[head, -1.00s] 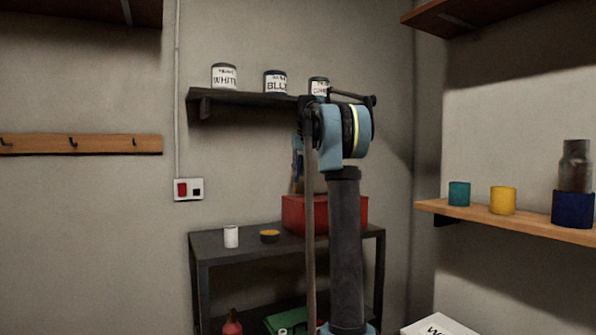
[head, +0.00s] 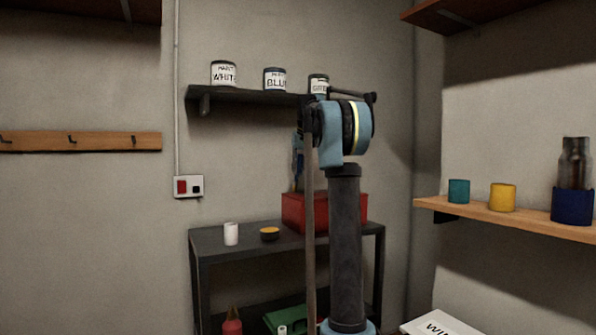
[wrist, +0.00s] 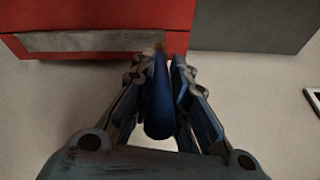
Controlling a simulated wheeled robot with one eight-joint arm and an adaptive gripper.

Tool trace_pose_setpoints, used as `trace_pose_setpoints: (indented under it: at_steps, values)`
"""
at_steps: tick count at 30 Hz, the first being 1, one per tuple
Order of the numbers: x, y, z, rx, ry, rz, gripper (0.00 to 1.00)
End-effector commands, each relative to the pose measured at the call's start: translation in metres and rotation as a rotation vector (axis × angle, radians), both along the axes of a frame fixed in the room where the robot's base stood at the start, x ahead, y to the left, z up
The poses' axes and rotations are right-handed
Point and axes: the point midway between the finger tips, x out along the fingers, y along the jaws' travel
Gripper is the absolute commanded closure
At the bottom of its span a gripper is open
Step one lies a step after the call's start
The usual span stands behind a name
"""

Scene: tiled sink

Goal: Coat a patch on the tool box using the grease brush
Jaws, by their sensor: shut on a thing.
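The tool box is a red box (head: 293,212) on the dark table in the head view, partly hidden by my arm. In the wrist view its red side (wrist: 100,14) fills the top left, with a grey patch (wrist: 85,41) along the lower part. My gripper (wrist: 163,68) is shut on the blue handle of the grease brush (wrist: 158,105). The brush's brownish tip is at the right end of the grey patch; I cannot tell whether it touches. In the head view the gripper is mostly hidden behind my arm, and the brush cannot be made out clearly.
On the dark table (head: 212,246) a white cup (head: 231,234) and a small yellow-topped tin (head: 270,233) stand left of the box. A wall shelf (head: 250,97) with paint cans hangs above. A wooden shelf (head: 530,224) with coloured pots is at the right.

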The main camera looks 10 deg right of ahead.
Motion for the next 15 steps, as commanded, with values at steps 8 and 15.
trace_pose_setpoints:
  at_steps: [8, 15]
  values:
    - [-0.0002, 0.0005, -0.0043, 0.000, 0.000, 0.001, 1.00]
    - [-0.0002, 0.0006, -0.0082, 0.000, 0.000, 0.001, 1.00]
